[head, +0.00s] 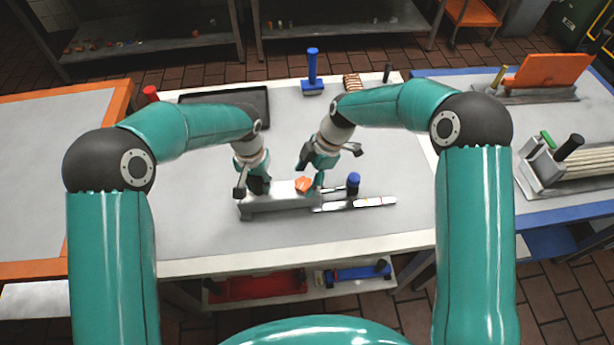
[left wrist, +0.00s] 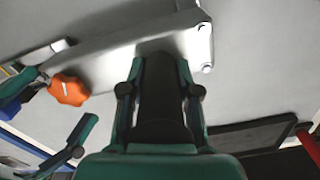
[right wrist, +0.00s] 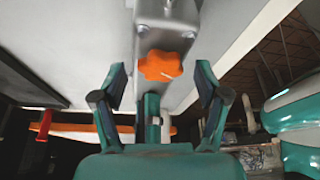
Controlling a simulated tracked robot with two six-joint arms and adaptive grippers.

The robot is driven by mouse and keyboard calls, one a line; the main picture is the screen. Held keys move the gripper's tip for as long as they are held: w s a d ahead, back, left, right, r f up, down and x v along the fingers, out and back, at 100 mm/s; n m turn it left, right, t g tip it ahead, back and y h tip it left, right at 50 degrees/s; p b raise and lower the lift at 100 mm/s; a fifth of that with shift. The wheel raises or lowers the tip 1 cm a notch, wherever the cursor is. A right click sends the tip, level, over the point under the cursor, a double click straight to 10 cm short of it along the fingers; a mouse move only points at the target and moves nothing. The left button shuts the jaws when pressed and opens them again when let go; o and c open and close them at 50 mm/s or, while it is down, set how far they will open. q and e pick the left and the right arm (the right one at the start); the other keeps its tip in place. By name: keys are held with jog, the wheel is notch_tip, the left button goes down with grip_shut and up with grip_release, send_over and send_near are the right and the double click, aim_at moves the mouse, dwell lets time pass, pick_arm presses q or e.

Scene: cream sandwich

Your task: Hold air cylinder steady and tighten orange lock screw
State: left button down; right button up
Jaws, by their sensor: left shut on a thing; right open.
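The air cylinder (head: 275,202) is a long grey metal block lying on the white worktable; it also shows in the left wrist view (left wrist: 115,50). The orange lock screw (head: 303,184) is a lobed knob on its right part; it shows in the left wrist view (left wrist: 69,90) and the right wrist view (right wrist: 160,66). My left gripper (head: 252,190) is shut on the cylinder's left part. My right gripper (head: 325,165) is open; in the right wrist view its fingers (right wrist: 160,85) are spread either side of the knob, apart from it.
A blue-topped post (head: 353,184) and a pale rod (head: 365,203) are right of the cylinder. A blue-handled tool (head: 312,70) and a black tray (head: 225,97) are at the back. The table's left part is clear.

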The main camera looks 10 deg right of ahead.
jog(key=shift+c, duration=0.4)
jog(key=c, duration=1.1)
